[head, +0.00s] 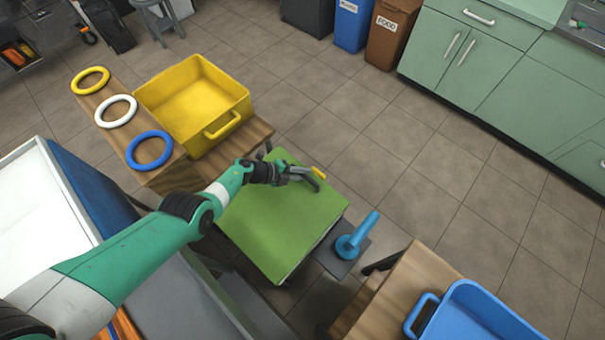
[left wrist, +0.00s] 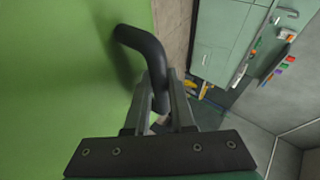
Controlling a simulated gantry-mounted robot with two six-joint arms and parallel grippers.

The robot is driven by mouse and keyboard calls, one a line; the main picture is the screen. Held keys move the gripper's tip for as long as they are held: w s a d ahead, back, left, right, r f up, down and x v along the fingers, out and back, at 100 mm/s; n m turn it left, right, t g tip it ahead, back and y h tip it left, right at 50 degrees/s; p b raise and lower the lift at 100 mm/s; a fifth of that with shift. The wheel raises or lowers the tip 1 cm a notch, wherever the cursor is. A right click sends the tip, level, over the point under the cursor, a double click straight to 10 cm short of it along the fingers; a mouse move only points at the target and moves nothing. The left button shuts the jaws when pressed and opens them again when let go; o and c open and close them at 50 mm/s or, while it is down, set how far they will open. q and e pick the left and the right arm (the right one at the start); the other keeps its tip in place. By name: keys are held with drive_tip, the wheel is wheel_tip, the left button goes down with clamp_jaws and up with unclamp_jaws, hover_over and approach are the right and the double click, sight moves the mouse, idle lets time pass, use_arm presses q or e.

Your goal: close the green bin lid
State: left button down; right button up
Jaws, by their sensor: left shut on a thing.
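The green bin lid (head: 275,222) is a broad flat panel in the middle of the head view. It also fills the left side of the left wrist view (left wrist: 60,80). A dark curved handle (left wrist: 143,45) stands out from the lid near its edge. My left gripper (head: 312,178) is at the lid's upper right edge, shut on the handle (left wrist: 160,98). The fingers lie on both sides of the handle. The bin body under the lid is mostly hidden, so I cannot tell whether the lid sits fully down. My right gripper is out of view.
A yellow bin (head: 208,110) and yellow, white and blue rings (head: 150,150) sit on a wooden bench behind the lid. A blue lever-like post (head: 362,232) stands just right of it. A blue tray (head: 470,315) is on wood at lower right. Open floor (head: 400,140) lies beyond.

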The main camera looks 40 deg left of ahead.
use_arm(q)
drive_tip(key=c, duration=0.8)
unclamp_jaws()
drive_tip(key=shift+s+f, duration=0.2)
drive_tip(key=shift+f, duration=0.15)
drive_tip(key=shift+o, duration=0.2)
drive_tip(key=shift+r+p, duration=0.3)
drive_tip(key=shift+p, duration=0.05)
drive_tip(key=p+v, duration=1)
drive_tip(key=v, duration=0.1)
drive_tip(key=shift+r, duration=0.25)
drive_tip(key=shift+a, duration=0.15)
